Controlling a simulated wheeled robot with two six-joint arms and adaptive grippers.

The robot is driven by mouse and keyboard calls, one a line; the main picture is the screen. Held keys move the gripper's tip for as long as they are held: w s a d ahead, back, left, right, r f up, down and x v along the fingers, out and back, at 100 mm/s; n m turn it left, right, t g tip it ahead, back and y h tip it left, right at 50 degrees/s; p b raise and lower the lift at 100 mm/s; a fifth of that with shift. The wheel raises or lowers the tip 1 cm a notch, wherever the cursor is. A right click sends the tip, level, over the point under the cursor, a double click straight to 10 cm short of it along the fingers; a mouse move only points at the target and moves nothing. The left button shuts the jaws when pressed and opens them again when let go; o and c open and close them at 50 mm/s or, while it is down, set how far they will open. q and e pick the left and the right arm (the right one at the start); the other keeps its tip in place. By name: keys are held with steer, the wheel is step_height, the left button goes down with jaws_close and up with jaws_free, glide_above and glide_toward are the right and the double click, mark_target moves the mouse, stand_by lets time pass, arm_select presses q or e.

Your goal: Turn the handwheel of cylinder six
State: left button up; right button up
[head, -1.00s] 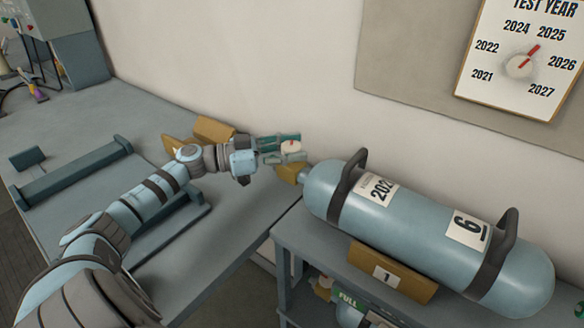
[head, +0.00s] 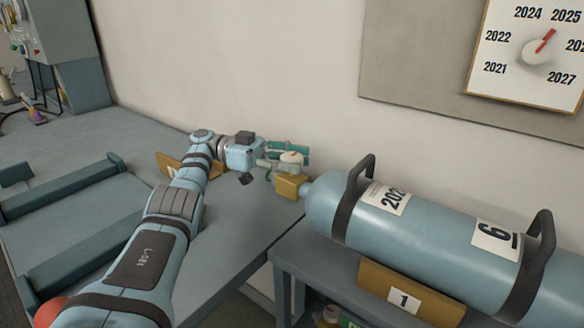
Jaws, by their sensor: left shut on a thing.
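Cylinder six (head: 440,225) is a pale blue tank with dark carrying handles and a "6" label, lying on its side on a grey stand at the right. Its brass valve (head: 290,187) points left, over the table's corner. The handwheel (head: 291,158) is a small whitish knob with a red mark, just above the valve. My left gripper (head: 288,156) is shut on the handwheel, with a green finger on its far side and another on its near side. The fingers hide part of the wheel's rim. My right gripper is not in the view.
A wooden block marked "1" (head: 403,297) sits at the front of the stand (head: 330,268). The grey table (head: 240,235) carries a dark blue rack (head: 65,190) at the left. A year dial (head: 536,50) hangs on the wall behind.

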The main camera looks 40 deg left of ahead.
mark_target(293, 156)
arm_select(q)
steer(key=o, duration=1.2)
steer(key=shift+d, duration=0.1)
step_height(293, 156, up, 10)
steer(key=shift+r, duration=0.1)
